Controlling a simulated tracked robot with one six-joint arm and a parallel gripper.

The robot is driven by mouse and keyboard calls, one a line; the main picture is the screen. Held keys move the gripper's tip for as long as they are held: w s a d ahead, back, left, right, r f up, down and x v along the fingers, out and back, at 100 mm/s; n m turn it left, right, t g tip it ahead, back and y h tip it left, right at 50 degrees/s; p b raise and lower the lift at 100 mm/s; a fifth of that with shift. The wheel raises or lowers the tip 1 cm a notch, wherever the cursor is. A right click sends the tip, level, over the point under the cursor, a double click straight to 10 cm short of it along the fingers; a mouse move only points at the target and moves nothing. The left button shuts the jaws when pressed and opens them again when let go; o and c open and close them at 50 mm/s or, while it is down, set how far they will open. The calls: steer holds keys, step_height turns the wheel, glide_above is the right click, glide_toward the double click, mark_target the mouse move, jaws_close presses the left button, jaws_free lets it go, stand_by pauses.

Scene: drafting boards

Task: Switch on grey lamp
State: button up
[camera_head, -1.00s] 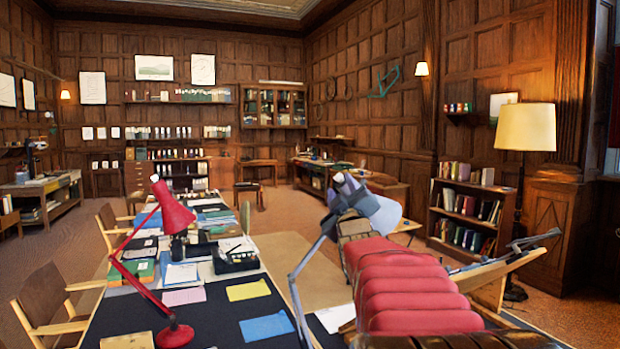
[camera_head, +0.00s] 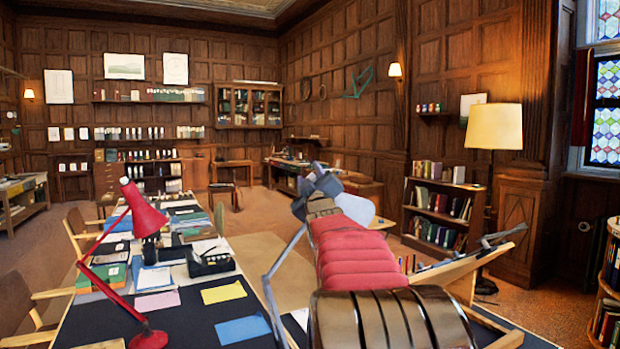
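The grey lamp stands on the dark desk in front of me. Its thin grey arm (camera_head: 266,285) rises at the left of my arm, and its pale grey-blue shade (camera_head: 357,208) shows behind and right of my arm's end. My gripper (camera_head: 318,182) is at the far end of my red padded arm and overlaps the lamp's head in the picture. I cannot tell whether it touches the lamp. The fingers are too small and covered to tell open from shut. The lamp's switch and base are hidden. I cannot see whether its bulb is lit.
A red desk lamp (camera_head: 147,215) stands on the left part of the desk (camera_head: 195,318), among papers, books and a black tray (camera_head: 211,262). A tilted wooden drafting board (camera_head: 462,275) is at the right. A lit floor lamp (camera_head: 494,126) stands by a bookcase (camera_head: 440,212).

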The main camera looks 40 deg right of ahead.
steer(key=shift+c, duration=0.2)
jaws_close()
steer(key=shift+f+m+g+h, duration=0.15)
steer(key=shift+m+g+h, duration=0.75)
steer(key=shift+m+h, duration=1.1)
steer(key=m+g+h, duration=0.1)
steer(key=h, duration=0.2)
steer(key=shift+w+g, duration=0.1)
steer(key=shift+g, duration=0.2)
steer(key=shift+m+g+h, duration=2.2)
steer(key=shift+m+g, duration=0.2)
steer(key=shift+o, duration=0.2)
jaws_free()
steer(key=shift+a, duration=0.1)
